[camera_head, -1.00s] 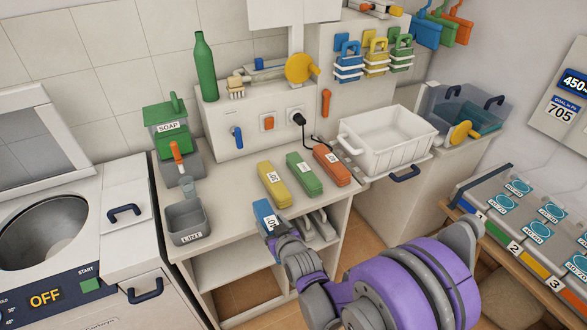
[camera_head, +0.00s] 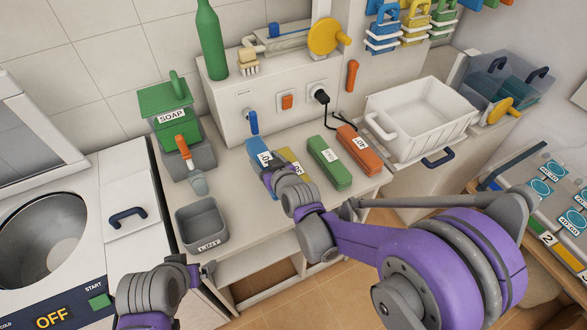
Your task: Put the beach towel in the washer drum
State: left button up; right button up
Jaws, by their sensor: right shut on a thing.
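The washer drum (camera_head: 42,240) is a dark round opening at the left, with its lid raised. My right gripper (camera_head: 268,180) is shut on a blue labelled block (camera_head: 257,152), over the shelf unit's top beside the yellow block (camera_head: 291,166). The arm partly hides both blocks, and I cannot tell whether the blue block touches the top. My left gripper (camera_head: 206,270) is near the front edge of the shelf unit, below the lint bin; its finger opening is unclear. I cannot make out a beach towel.
A green block (camera_head: 328,163) and an orange block (camera_head: 360,151) lie to the right. A grey lint bin (camera_head: 202,226) and green soap dispenser (camera_head: 168,112) stand left. A white basket (camera_head: 420,118) is at the right.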

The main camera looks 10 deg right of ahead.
jog(key=f, duration=0.4)
jog(key=shift+s, duration=0.25)
pick_arm(q)
jog(key=shift+s+f+b, duration=0.45)
jog(key=shift+s+f, duration=0.05)
jog(key=shift+f, duration=0.25)
pick_arm(e)
jog(key=shift+f, duration=2.15)
jog(key=shift+w, duration=0.1)
jog(key=shift+f, duration=0.25)
pick_arm(q)
jog(key=shift+f, duration=0.15)
pick_arm(e)
jog(key=o, duration=1.5)
jog(key=shift+r, duration=0.1)
jog(key=shift+o, duration=0.2)
